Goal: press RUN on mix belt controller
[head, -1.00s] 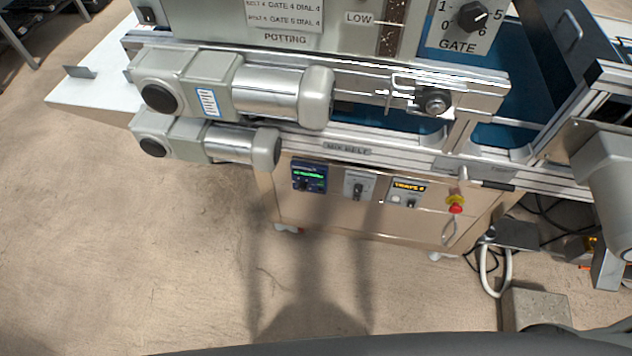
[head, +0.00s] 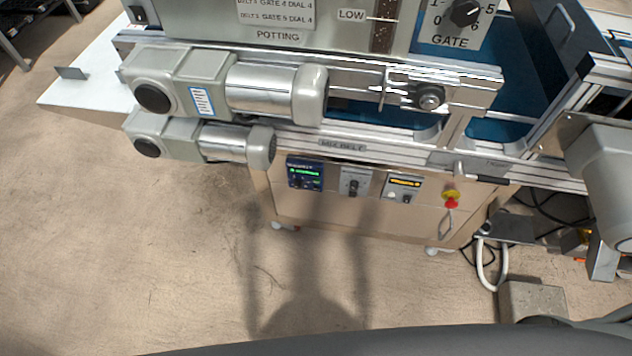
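The mix belt controller is probably the small dark blue box with a green lit display (head: 305,173), on the cabinet front under the MIX BELT label (head: 342,145). Small buttons sit below its display, but their markings are too small to read. To its right are a grey panel with a dark knob (head: 354,183) and a grey panel with a yellow lit display (head: 403,187). Neither of my grippers is in view.
Two grey motors (head: 230,90) (head: 200,140) jut out above and left of the panels. A grey concrete block (head: 532,303), a white curved tube (head: 488,268) and black cables lie at the lower right. The floor in front of the cabinet (head: 150,270) is clear.

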